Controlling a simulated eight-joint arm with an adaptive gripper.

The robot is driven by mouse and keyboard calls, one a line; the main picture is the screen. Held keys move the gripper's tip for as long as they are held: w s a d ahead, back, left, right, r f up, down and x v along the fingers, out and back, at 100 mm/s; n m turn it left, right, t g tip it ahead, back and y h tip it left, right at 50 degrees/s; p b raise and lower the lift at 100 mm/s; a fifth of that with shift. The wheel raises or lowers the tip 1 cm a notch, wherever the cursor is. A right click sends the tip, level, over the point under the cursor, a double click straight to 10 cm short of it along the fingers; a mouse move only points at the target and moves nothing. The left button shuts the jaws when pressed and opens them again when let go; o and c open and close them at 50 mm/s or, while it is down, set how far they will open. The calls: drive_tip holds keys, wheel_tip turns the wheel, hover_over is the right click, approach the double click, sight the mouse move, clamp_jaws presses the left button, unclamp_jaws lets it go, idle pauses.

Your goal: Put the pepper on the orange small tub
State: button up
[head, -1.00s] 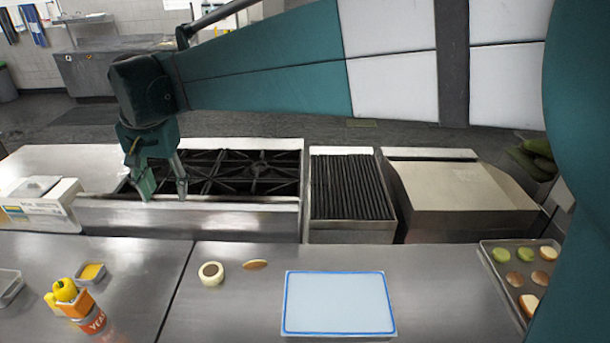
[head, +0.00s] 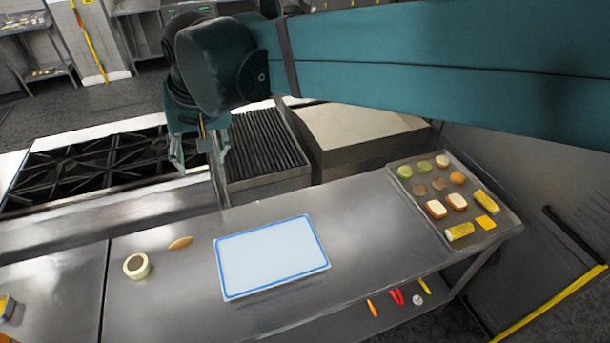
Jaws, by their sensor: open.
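My gripper (head: 199,165) is open and empty, pointing down at the far edge of the counter, left of the black grill. No pepper that I can make out for sure is on the counter. Small red, chili-like pieces (head: 396,297) lie low beyond the counter's front edge, but I cannot tell what they are. A sliver of orange (head: 5,338) shows at the bottom left corner, too cut off to identify. The orange tub and yellow pepper-like thing seen earlier are otherwise out of view.
A blue-rimmed white board (head: 270,257) lies mid-counter. A tray of food (head: 408,207) is at right. A small container (head: 8,308) is at the left edge. Counter between is clear.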

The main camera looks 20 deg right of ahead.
drive_tip(key=s+d+f+t, duration=0.1)
drive_tip(key=s+d+f, duration=0.2)
drive_tip(key=s+d, duration=0.2)
drive_tip(key=s+d+f+t+h, duration=0.1)
drive_tip(key=s+d+f, duration=0.2)
drive_tip(key=d, duration=0.8)
drive_tip(key=s+d+f+t, duration=0.1)
drive_tip(key=s+d+f, duration=0.3)
drive_tip(key=s+d, duration=0.2)
drive_tip(key=shift+s+d+h, duration=0.3)
drive_tip(key=shift+d+h, duration=0.1)
drive_tip(key=shift+d, duration=0.85)
